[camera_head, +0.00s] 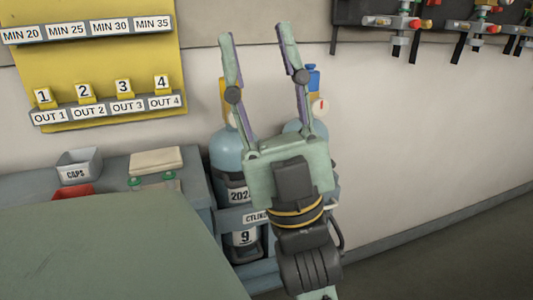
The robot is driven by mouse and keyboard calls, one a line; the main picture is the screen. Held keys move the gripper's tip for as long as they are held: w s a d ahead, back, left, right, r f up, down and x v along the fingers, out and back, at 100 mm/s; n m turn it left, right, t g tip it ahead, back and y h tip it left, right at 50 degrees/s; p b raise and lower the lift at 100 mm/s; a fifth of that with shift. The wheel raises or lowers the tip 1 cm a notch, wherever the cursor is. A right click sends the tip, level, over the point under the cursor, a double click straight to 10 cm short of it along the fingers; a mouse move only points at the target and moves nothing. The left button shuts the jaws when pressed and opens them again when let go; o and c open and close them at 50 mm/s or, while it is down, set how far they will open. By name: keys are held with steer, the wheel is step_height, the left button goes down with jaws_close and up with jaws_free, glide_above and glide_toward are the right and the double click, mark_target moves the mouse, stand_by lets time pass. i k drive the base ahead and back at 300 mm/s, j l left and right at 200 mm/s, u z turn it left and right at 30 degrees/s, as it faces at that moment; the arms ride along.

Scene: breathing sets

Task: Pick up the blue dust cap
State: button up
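A small blue cap (313,77), which looks like the blue dust cap, sits upright at the top of the right-hand gas cylinder (291,127). It shows just right of my gripper's right finger. My gripper (257,36) is open with nothing between its fingers, which point up in the picture in front of the cylinders and wall. The gripper body hides much of the right-hand cylinder. I cannot tell how far the fingers are from the cap in depth.
A left cylinder (226,152) with a yellow top stands in the same rack. A CAPS bin (78,166), a red bin (73,191) and a pale box (156,161) lie left. A yellow numbered board (105,65) and hanging valve sets (405,22) are on the wall. A green surface (110,250) fills the lower left.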

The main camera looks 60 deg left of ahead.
mark_target(313, 85)
steer(key=u, duration=1.5)
